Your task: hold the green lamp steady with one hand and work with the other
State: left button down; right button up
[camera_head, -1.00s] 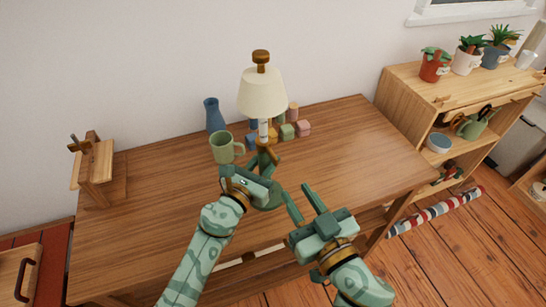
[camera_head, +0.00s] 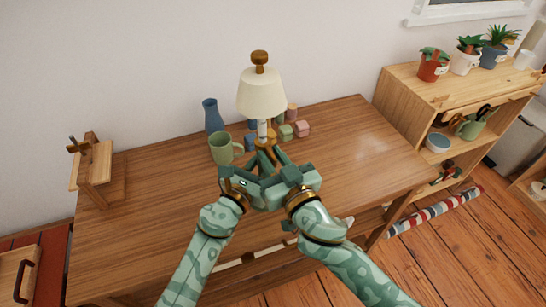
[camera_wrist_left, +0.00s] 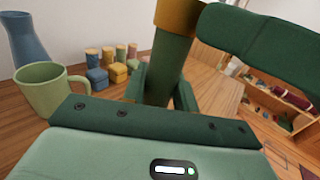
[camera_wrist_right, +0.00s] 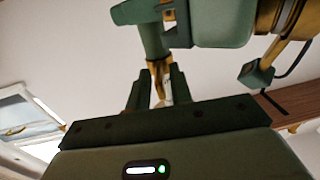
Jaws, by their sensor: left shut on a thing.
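The green lamp stands on the wooden desk, with a cream shade (camera_head: 262,93), a brown knob on top and a gold collar above its green stem (camera_wrist_left: 168,68). My left gripper (camera_head: 260,166) is shut on the stem, which passes between its fingers in the left wrist view. My right gripper (camera_head: 277,158) is close beside it at the stem, in front of the collar. In the right wrist view its fingers (camera_wrist_right: 155,92) stand apart, with gold and white parts showing in the gap. Contact there cannot be told. The grippers hide the lamp's base in the head view.
A green mug (camera_head: 222,149) and a blue vase (camera_head: 213,115) stand just left of the lamp. Several small coloured blocks (camera_head: 302,128) lie behind it. A wooden stand (camera_head: 94,170) is at the desk's left end. The desk's right part (camera_head: 365,150) is clear.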

grip_shut()
jog(key=n+g+y, duration=0.1)
jog(key=d+n+g+y, duration=0.1)
jog(key=y, duration=0.1)
jog(key=w+n+g+y, duration=0.1)
jog(key=n+y, duration=0.1)
jog(key=shift+d, duration=0.25)
jog(key=shift+w+d+n+g+y, duration=0.25)
jog(key=shift+w+n+g+y, duration=0.6)
jog(key=shift+n+g, duration=1.3)
jog(key=shift+w+d+n+g+y, duration=0.45)
jog(key=shift+n+g+y, duration=0.85)
jog(key=shift+g, duration=1.7)
jog(key=shift+w+d+n+g+y, duration=0.1)
jog(key=shift+w+n+g+y, duration=0.75)
jog(key=shift+n+g, duration=1.35)
jog(key=shift+m+g, duration=0.25)
jog(key=shift+g, duration=0.3)
